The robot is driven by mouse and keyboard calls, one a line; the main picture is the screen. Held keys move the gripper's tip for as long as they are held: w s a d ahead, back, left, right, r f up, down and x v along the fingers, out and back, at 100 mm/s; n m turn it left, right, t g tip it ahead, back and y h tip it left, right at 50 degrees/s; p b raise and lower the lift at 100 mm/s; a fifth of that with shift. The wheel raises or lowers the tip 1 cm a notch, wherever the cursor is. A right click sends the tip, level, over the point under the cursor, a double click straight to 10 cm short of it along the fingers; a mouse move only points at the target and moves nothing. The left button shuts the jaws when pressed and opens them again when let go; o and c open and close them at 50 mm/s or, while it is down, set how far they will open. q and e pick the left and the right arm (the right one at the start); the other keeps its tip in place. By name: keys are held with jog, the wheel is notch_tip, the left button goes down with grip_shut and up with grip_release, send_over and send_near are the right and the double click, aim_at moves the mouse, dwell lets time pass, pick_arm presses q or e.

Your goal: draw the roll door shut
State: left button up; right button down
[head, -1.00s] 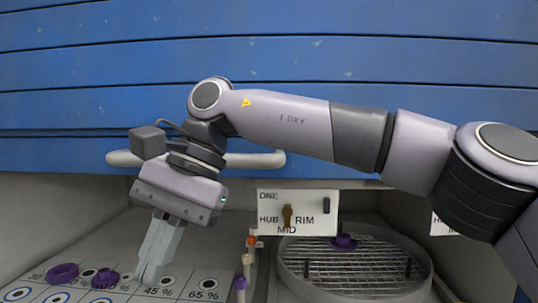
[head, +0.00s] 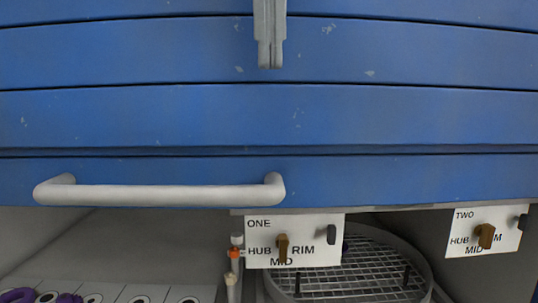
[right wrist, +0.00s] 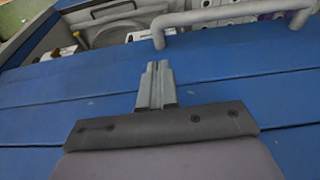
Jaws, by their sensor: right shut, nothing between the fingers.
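The blue slatted roll door (head: 400,115) fills most of the head view and hangs partly down, with an open gap below its lower edge. Its pale bar handle (head: 170,196) runs across the lowest slat at the left. My right gripper (head: 269,58) is shut and empty, at the top of the head view, in front of the slats and above the handle. In the right wrist view the shut fingers (right wrist: 157,75) point along the blue door (right wrist: 60,90), apart from the handle (right wrist: 230,16). My left gripper is not in view.
Below the door, signs ONE (head: 315,225) and TWO (head: 505,220) carry brown knobs. A round mesh-topped turntable (head: 350,270) sits behind sign ONE. A panel with round markings (head: 120,292) and purple rings lies at lower left.

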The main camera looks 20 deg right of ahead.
send_over(271, 184)
jog(key=f, duration=1)
jog(key=shift+s+f, duration=0.3)
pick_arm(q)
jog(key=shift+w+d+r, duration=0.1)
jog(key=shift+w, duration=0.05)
pick_arm(e)
jog(key=shift+s+a+f, duration=0.1)
jog(key=shift+f, duration=1)
